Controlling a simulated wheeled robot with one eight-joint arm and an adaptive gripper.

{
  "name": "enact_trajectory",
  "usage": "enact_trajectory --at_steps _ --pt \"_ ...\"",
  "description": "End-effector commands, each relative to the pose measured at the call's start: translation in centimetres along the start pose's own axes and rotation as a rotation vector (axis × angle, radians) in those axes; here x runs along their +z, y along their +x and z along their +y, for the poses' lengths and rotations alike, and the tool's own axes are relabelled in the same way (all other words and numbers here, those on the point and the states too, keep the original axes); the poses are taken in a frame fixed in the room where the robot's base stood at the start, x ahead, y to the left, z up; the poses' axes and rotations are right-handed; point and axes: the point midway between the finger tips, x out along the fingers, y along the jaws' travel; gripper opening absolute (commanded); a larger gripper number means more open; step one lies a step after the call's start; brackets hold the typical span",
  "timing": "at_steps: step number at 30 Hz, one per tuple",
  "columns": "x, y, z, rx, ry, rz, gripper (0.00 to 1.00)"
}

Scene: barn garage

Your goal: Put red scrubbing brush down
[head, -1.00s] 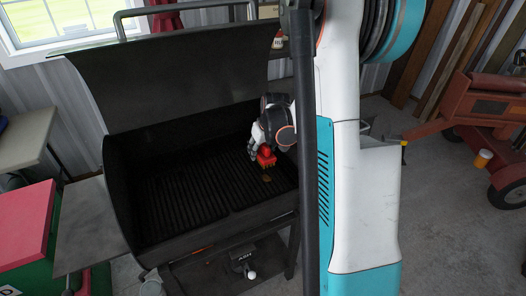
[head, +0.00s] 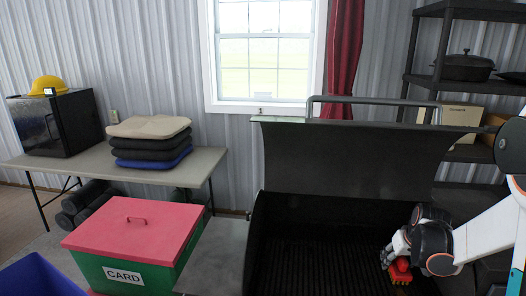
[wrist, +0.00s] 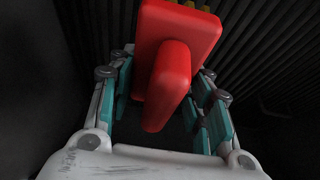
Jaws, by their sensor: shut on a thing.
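The red scrubbing brush (head: 400,271) is in my gripper (head: 390,256), low inside the open black grill (head: 300,262) at the right of the head view. In the wrist view the brush (wrist: 178,45) shows its red block and handle, with yellowish bristles at the far edge. The fingers of my gripper (wrist: 165,95) stand on both sides of the handle. The dark ribbed grate (wrist: 265,50) lies behind the brush. I cannot tell whether the brush touches the grate.
A grey side shelf (head: 218,258) adjoins the grill's left side. Left of it stands a green box with a pink lid (head: 130,229). A table (head: 200,163) behind bears stacked cushions (head: 150,141) and a black box (head: 56,122). The raised grill lid (head: 350,155) stands behind my gripper.

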Motion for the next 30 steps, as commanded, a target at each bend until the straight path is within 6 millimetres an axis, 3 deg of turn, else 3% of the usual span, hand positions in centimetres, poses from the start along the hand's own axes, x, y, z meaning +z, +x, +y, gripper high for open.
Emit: enact_trajectory --at_steps 9,15,21,30 --pt "3.9 0.8 -13.7 -0.041 -0.102 -0.003 0.23" --pt "7.4 0.5 -20.6 -0.063 -0.156 -0.001 0.23" --pt "9.8 0.0 -24.1 -0.075 -0.186 0.001 0.23" --pt "10.6 -0.1 -25.0 -0.079 -0.191 0.002 0.23"
